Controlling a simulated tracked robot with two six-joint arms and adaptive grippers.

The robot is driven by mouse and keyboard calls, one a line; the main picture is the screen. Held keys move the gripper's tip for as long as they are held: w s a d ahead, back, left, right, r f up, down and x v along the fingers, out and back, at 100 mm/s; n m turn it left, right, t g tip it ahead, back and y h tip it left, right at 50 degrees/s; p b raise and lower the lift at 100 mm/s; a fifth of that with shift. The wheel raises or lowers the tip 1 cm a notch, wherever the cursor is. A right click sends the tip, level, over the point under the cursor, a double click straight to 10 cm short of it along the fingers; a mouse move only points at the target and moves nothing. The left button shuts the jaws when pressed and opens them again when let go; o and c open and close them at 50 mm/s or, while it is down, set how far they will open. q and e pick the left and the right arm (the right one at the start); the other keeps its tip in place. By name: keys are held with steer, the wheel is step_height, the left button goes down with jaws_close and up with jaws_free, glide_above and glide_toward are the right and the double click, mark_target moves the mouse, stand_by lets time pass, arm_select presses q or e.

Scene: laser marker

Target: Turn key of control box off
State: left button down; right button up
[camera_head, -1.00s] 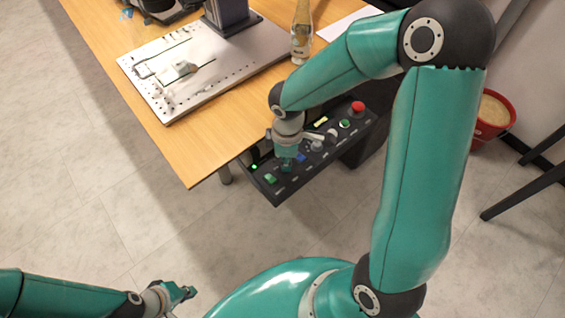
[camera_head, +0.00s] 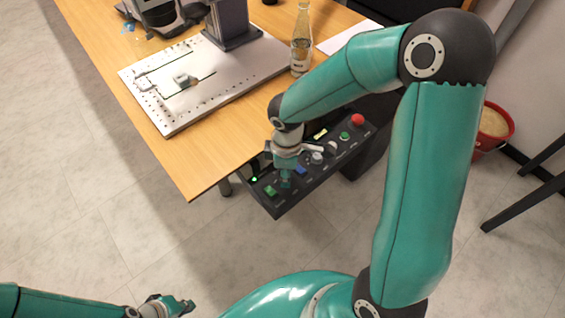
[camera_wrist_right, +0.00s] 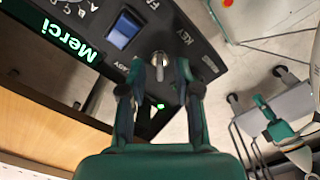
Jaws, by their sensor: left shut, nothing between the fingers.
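The black control box (camera_head: 322,168) hangs at the table's front edge, with several coloured buttons and knobs in a row. In the right wrist view, the silver key (camera_wrist_right: 160,62) stands on the panel below the printed word KEY. My right gripper (camera_wrist_right: 160,70) is open, with one finger on each side of the key; I cannot tell whether they touch it. In the head view my right gripper (camera_head: 286,182) points down at the panel and hides the key. My left gripper (camera_head: 182,306) is shut and empty, low at the left, away from the box.
The wooden table (camera_head: 215,150) carries a metal plate (camera_head: 165,115), a bottle (camera_head: 301,45) and a machine column (camera_head: 230,18). A red bucket (camera_head: 490,128) stands on the floor at right. A green light (camera_wrist_right: 160,106) glows by the box. The floor left of it is clear.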

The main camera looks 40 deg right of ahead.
step_height(320, 180, up, 11)
steer(key=shift+r, duration=0.2)
stand_by(0.6)
